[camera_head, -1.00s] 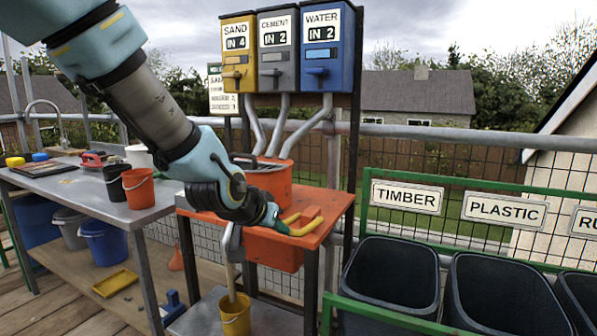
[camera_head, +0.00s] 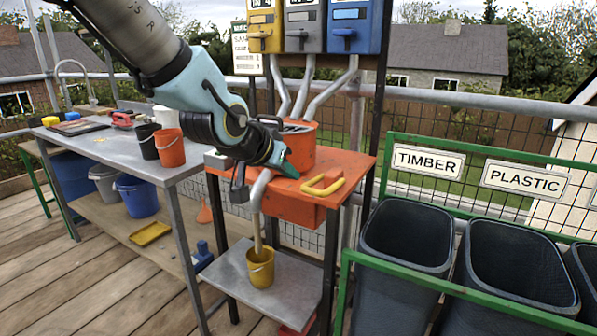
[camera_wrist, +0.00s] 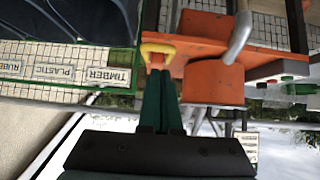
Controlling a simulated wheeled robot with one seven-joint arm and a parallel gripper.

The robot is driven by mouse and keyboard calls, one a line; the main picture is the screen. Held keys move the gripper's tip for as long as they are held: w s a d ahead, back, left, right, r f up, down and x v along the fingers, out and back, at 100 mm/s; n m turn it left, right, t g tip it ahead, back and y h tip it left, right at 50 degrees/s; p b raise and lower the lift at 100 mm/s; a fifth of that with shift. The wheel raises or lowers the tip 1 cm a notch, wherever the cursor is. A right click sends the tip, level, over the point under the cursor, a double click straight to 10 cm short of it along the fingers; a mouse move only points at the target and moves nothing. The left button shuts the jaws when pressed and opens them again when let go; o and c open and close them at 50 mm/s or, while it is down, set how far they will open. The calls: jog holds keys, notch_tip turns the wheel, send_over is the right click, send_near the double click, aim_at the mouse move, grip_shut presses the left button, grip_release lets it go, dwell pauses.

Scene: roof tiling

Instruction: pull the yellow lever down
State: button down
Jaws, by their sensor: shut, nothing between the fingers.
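The yellow lever (camera_head: 323,187) is a bent handle at the right of the orange mixer top (camera_head: 345,165), lying low over it. In the wrist view the lever (camera_wrist: 157,48) shows as a yellow loop just beyond my fingertips. My gripper (camera_head: 288,168) has its green fingers shut and empty, to the left of the lever and slightly above it in the head view. The fingers (camera_wrist: 163,73) are together in the wrist view too. I cannot tell whether they touch the lever, but a small gap shows in the head view.
A grey spout and pale stream hang over a yellow bucket (camera_head: 261,267) on the lower shelf. An orange hopper (camera_head: 300,145) stands behind my gripper. Dark bins (camera_head: 405,240) stand at the right behind a green rail. A workbench with buckets (camera_head: 169,148) is at the left.

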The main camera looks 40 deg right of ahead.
jog(key=v, duration=0.1)
jog(key=p+v, duration=0.1)
jog(key=v, duration=0.2)
jog(key=shift+s+a+f+p, duration=0.1)
jog(key=shift+a+f+p, duration=0.15)
jog(key=shift+a+p, duration=0.1)
jog(key=w+a+f+n+t+y+p, duration=0.1)
jog(key=w+a+n+y+p, duration=0.15)
jog(key=w+a, duration=0.7)
jog(key=w+a+f+n+t+y+p, duration=0.15)
jog(key=w+a+n+y, duration=0.35)
jog(key=a, duration=0.7)
jog(key=s+a+n+g+y+p, duration=0.2)
jog(key=a+n, duration=0.4)
jog(key=a, duration=1.6)
jog(key=shift+r+g+p, duration=0.3)
jog(key=shift+g+p, duration=0.35)
jog(key=shift+p, duration=0.05)
